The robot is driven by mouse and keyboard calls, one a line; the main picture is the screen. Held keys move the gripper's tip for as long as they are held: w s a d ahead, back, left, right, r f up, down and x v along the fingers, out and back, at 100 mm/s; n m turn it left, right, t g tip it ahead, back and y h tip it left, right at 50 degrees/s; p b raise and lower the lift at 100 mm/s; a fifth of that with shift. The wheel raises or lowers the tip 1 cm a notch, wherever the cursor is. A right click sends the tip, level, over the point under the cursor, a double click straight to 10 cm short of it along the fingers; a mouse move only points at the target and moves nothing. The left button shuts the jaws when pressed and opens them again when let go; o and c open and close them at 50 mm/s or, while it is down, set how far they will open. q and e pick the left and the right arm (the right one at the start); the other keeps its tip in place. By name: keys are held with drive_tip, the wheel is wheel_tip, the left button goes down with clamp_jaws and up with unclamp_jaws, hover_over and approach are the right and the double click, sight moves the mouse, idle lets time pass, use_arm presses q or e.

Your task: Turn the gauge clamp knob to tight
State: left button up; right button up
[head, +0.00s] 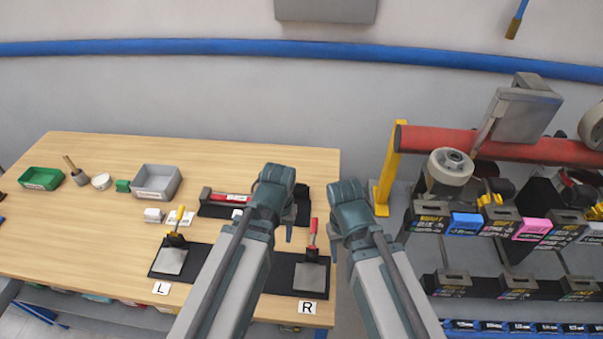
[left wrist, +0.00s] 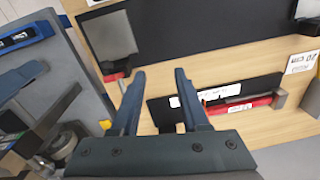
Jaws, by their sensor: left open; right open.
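A long red gauge with a grey block at its left end (head: 229,197) lies on a black mat on the wooden table, partly hidden by my left arm. It also shows in the left wrist view (left wrist: 232,106). I cannot make out its clamp knob or that knob's setting. My left gripper (head: 288,222) is over the mat's right part; in the left wrist view its fingers (left wrist: 160,76) are apart with nothing between them. My right gripper (head: 334,222) is open beside the table's right edge, its fingertips hard to see.
A yellow-handled clamp (head: 176,227) stands by the L plate, a red-handled clamp (head: 313,238) by the R plate. A grey bin (head: 157,182) and green tray (head: 41,179) sit at left. A red beam (head: 430,141) and rack stand right of the table.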

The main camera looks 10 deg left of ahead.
use_arm(q)
drive_tip(key=w+a+r+n+p, duration=0.3)
drive_tip(key=w+r+n, duration=0.15)
drive_tip(key=w, duration=0.25)
drive_tip(key=n, duration=1.4)
hover_over(301, 184)
drive_tip(key=shift+h, duration=0.3)
use_arm(e)
wheel_tip(301, 184, up, 5)
drive_tip(key=shift+f, duration=0.15)
drive_tip(key=shift+f, duration=0.15)
use_arm(q)
wheel_tip(301, 184, down, 14)
drive_tip(key=b, duration=1.4)
drive_tip(key=shift+r, duration=0.15)
use_arm(e)
wheel_tip(301, 184, down, 14)
drive_tip(key=shift+r, duration=0.25)
use_arm(q)
clamp_jaws()
